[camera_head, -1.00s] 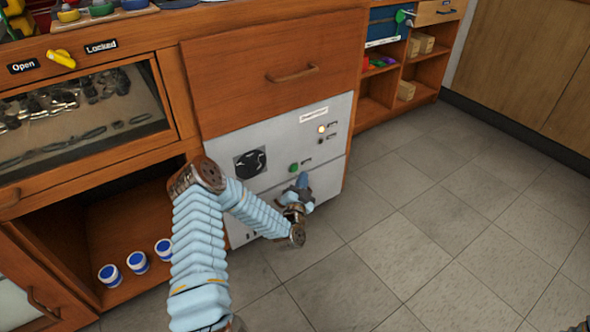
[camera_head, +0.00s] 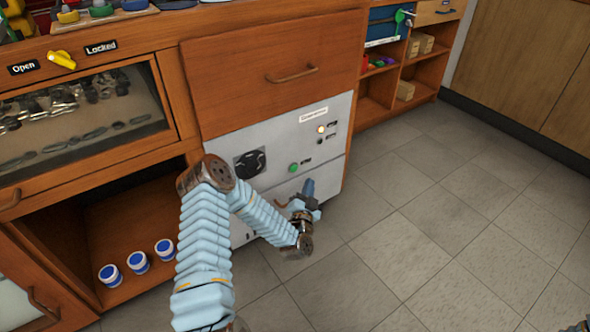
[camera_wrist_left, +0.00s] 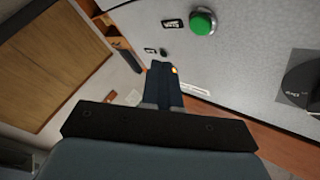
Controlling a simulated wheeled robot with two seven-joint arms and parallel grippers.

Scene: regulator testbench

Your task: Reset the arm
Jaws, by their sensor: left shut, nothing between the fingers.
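My left arm comes in from the lower left and bends down in front of the grey regulator panel. My left gripper (camera_head: 308,187) is shut and empty, close in front of the panel's lower right part, below and right of the green button (camera_head: 293,168). In the left wrist view the shut fingers (camera_wrist_left: 165,82) point along the panel (camera_wrist_left: 245,60). The green button (camera_wrist_left: 203,22) stands clear of them, up and to the right.
A wooden drawer (camera_head: 270,85) is above the panel. An open cubby at left holds blue-and-white jars (camera_head: 138,262). A yellow knob (camera_head: 61,59) sits between Open and Locked labels. The tiled floor (camera_head: 440,210) at right is clear.

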